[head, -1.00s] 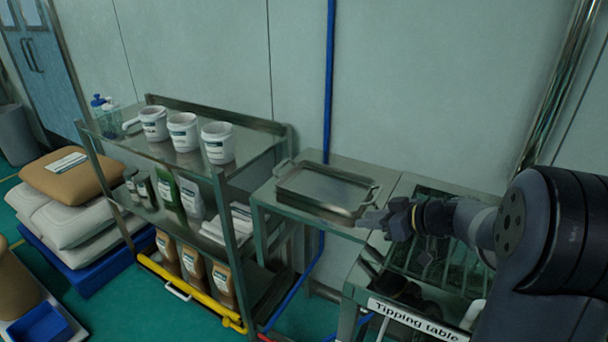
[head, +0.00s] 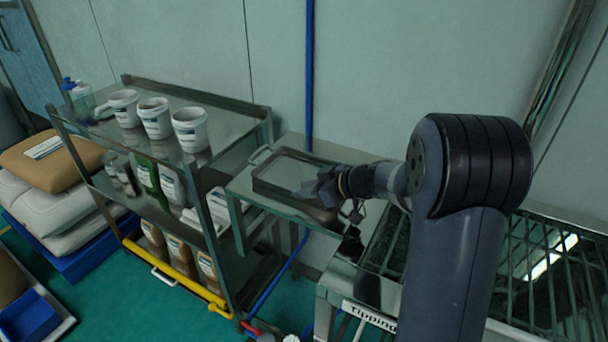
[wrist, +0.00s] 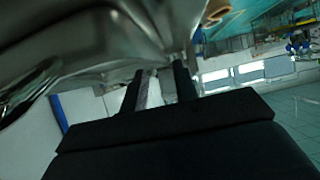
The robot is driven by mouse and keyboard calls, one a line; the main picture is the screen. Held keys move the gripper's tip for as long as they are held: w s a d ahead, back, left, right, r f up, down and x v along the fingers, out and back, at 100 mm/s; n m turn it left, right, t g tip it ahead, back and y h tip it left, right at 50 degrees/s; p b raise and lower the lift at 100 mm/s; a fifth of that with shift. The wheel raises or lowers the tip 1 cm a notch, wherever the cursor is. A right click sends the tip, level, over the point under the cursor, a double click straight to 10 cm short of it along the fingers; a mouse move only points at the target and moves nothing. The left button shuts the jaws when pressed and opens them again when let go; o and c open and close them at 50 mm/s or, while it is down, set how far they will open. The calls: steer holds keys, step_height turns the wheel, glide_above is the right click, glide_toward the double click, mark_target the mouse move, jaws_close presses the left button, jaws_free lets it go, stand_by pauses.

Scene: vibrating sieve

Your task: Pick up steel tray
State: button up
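The steel tray (head: 262,184) is a shallow rectangular pan with a loop handle at its left end. It lies on the small steel side table (head: 240,187) in the head view. My gripper (head: 308,192) reaches in from the right, over the tray's right end, and hides that end and its handle. In the wrist view my gripper's two dark fingers (wrist: 160,88) stand apart with a gap between them. Shiny curved metal (wrist: 70,45) fills the upper left there, very close; I cannot tell whether it is the tray. Contact with the tray is unclear.
A steel shelf rack (head: 222,148) with white tubs (head: 155,118) and bottles stands left of the side table. The tipping table (head: 350,300) with its grating is at the right, below my arm. A blue pipe (head: 309,70) runs up the wall behind.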

mark_target(293, 188)
steer(key=p+x, duration=0.1)
steer(key=x, duration=0.3)
steer(key=shift+w+a+r, duration=0.15)
steer(key=shift+w+a, duration=0.05)
jaws_close()
stand_by(0.3)
